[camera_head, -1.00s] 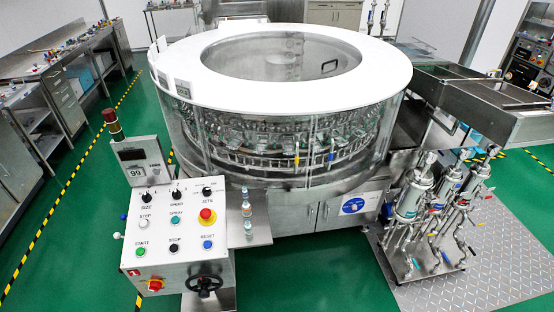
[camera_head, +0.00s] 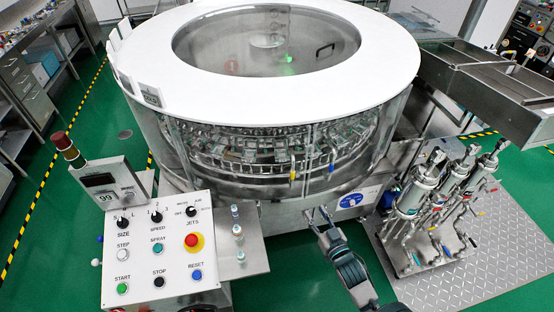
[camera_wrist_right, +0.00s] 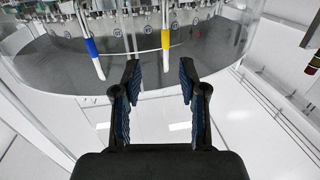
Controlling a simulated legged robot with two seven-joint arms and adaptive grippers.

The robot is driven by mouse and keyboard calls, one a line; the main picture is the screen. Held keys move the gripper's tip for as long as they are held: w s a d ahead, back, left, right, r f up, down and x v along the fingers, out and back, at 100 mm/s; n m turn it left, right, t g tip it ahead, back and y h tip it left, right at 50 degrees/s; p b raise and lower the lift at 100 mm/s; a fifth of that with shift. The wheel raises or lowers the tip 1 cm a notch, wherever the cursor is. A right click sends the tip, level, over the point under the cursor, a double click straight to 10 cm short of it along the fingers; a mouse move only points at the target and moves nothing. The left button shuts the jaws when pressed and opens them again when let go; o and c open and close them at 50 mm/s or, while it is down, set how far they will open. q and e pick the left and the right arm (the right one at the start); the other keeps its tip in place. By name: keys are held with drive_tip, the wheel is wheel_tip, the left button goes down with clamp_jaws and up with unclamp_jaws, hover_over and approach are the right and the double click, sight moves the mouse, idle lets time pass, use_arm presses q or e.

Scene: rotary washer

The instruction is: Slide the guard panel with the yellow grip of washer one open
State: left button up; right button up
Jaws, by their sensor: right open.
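The washer (camera_head: 262,98) is a round machine with a white ring top and clear guard panels around its side. The yellow grip (camera_head: 293,168) is a short upright handle on the front guard; a blue grip (camera_head: 331,160) stands to its right. In the right wrist view the yellow grip (camera_wrist_right: 166,39) is ahead of the fingers, a little right of centre, and the blue grip (camera_wrist_right: 91,47) is at left. My right gripper (camera_head: 318,213) is below and to the right of the yellow grip, apart from it. In the right wrist view it is open and empty (camera_wrist_right: 158,82). My left gripper is out of view.
A control panel (camera_head: 160,250) with buttons and a red stop knob stands at front left. A small shelf with vials (camera_head: 237,238) is beside it. Several metal pumps (camera_head: 418,195) stand on a plate at right. Green floor is open in front of the washer.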

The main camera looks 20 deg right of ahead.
drive_tip(key=r, duration=0.2)
approach(293, 176)
drive_tip(key=w, duration=0.1)
drive_tip(key=shift+t, duration=0.3)
drive_tip(key=w, duration=0.3)
drive_tip(key=w+d, duration=0.1)
drive_tip(key=w, duration=0.5)
drive_tip(key=shift+w+d+f, duration=0.15)
drive_tip(key=shift+w+f, duration=0.05)
drive_tip(key=shift+w+a, duration=0.3)
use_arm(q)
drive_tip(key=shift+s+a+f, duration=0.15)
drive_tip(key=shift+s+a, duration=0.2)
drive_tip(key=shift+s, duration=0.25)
use_arm(e)
drive_tip(key=shift+a+r, duration=0.1)
drive_tip(key=c, duration=0.6)
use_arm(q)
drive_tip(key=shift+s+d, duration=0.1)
use_arm(e)
drive_tip(key=shift+s+d, duration=0.1)
drive_tip(key=shift+d, duration=0.2)
clamp_jaws()
